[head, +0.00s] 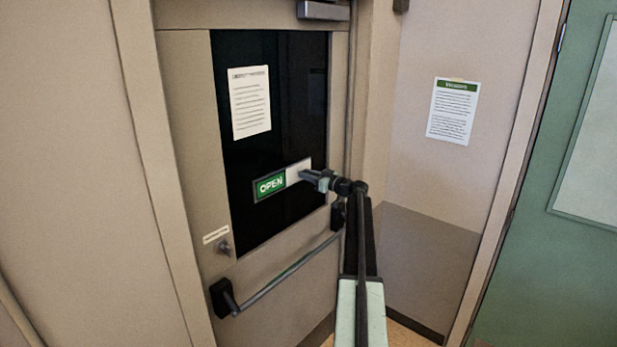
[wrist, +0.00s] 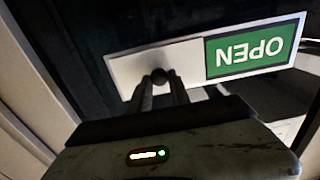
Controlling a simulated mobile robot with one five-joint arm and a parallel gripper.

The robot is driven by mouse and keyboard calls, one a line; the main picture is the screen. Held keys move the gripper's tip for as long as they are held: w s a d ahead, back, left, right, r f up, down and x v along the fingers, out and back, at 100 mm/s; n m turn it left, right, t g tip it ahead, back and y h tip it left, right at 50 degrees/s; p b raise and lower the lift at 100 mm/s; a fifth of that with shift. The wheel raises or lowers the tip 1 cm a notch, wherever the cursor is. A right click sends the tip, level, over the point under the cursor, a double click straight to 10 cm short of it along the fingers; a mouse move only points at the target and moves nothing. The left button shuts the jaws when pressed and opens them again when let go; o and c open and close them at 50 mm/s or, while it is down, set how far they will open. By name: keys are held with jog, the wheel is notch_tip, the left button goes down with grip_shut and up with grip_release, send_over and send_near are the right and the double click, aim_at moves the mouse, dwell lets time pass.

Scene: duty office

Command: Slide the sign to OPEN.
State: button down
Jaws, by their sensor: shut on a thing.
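The sign (head: 270,186) is a flat strip on the dark glass of the door. Its left part is green and reads OPEN; its right part is a plain pale slider. In the wrist view the sign (wrist: 250,50) appears upside down, with the green OPEN part at right and the pale slider (wrist: 128,68) at left. My gripper (head: 312,177) is at the sign's right end. In the wrist view my gripper (wrist: 160,84) is shut on a small dark round knob (wrist: 159,76) on the slider. The knob is partly hidden by the fingers.
The door has a push bar (head: 290,272) below the sign and a round lock (head: 224,246) at lower left. A paper notice (head: 249,101) is on the glass above. Another notice (head: 453,111) hangs on the wall at right.

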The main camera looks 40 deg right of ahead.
jog(key=shift+w, duration=0.25)
jog(key=c, duration=1.4)
grip_release()
jog(key=shift+o, duration=0.8)
jog(key=shift+w+d+f, duration=0.1)
jog(key=shift+d+f, duration=0.05)
jog(key=shift+f, duration=0.05)
jog(key=s, duration=0.8)
jog(key=shift+d, duration=0.4)
